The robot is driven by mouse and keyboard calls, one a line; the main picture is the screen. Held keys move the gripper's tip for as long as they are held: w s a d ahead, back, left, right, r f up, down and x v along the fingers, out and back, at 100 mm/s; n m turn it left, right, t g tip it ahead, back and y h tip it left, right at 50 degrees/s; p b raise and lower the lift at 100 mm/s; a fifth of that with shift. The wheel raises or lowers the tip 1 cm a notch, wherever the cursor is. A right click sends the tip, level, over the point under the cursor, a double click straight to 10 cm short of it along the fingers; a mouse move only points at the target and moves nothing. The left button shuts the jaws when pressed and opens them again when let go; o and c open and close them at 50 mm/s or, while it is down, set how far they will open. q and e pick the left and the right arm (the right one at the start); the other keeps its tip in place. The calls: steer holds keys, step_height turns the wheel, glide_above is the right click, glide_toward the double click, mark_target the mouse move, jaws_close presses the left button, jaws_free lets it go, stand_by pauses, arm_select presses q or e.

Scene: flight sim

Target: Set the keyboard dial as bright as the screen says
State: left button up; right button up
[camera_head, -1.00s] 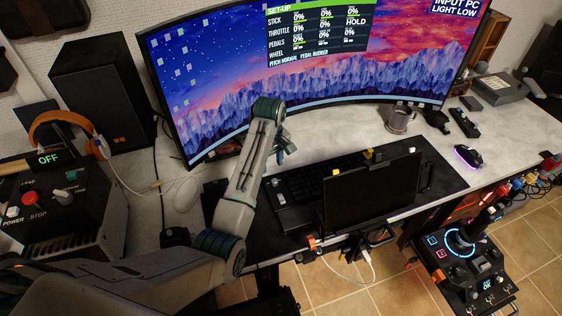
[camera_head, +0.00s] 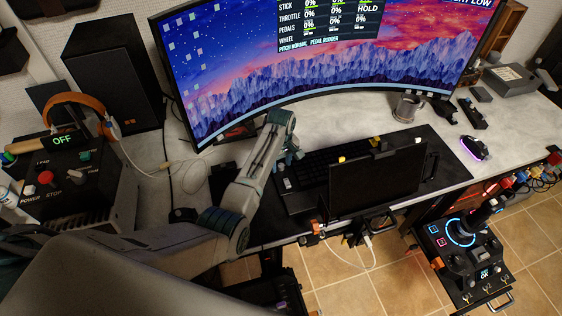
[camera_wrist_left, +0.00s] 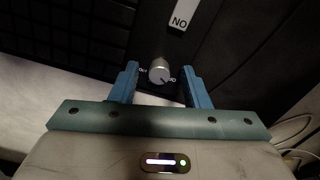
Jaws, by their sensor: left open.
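The large curved screen (camera_head: 330,80) shows a set-up panel (camera_head: 325,25). At its top right, cut by the frame edge, is a box reading "LIGHT LOW" (camera_head: 468,3). The black keyboard (camera_head: 318,168) lies on the desk below. My left gripper (camera_head: 291,163) is over the keyboard's left end. In the left wrist view my open left gripper (camera_wrist_left: 160,73) has its blue fingers on either side of a small silver dial (camera_wrist_left: 159,71), with a gap on both sides. My right gripper is not in view.
A white key (camera_wrist_left: 184,14) reading "ON" upside down sits beside the dial. A dark raised panel (camera_head: 375,182) stands in front of the keyboard. A mug (camera_head: 408,107) and a mouse (camera_head: 474,148) are to the right. A control box (camera_head: 75,180) is at the left.

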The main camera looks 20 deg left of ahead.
arm_select(q)
steer(key=shift+f, duration=0.1)
steer(key=shift+c, duration=1.4)
jaws_close()
steer(key=shift+p, duration=0.3)
steer(key=m+p, duration=0.1)
steer(key=m, duration=0.1)
steer(key=m+p, duration=0.1)
steer(key=p, duration=0.1)
steer(key=shift+r+m, duration=0.3)
steer(key=shift+m, duration=0.1)
steer(key=m+p, duration=0.2)
steer(key=m, duration=0.1)
steer(key=shift+m, duration=0.4)
steer(key=shift+w+f+m+p, duration=0.15)
steer(key=shift+m+p, duration=0.65)
steer(key=shift+m, duration=1.3)
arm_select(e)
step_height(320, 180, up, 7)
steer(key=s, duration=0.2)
